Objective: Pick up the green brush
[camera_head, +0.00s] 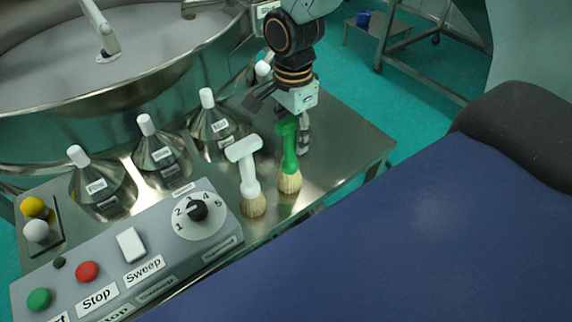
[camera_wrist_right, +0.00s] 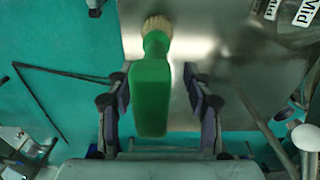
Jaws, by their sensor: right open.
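The green brush (camera_head: 289,160) stands on the steel table with its pale bristles down and its green handle up. In the right wrist view the green brush (camera_wrist_right: 151,95) lies between the two fingers. My right gripper (camera_head: 289,118) is at the top of the green handle. Its fingers also show in the right wrist view (camera_wrist_right: 160,108), open, one on each side of the handle. The left finger looks close to the handle and a gap shows at the right; contact cannot be told. My left gripper is not in view.
A white brush (camera_head: 248,178) stands just left of the green one. Several steel cones with white knobs (camera_head: 211,125) stand behind. A control panel (camera_head: 222,205) with buttons and a dial is at front left. The steel table's (camera_head: 350,150) right part is clear.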

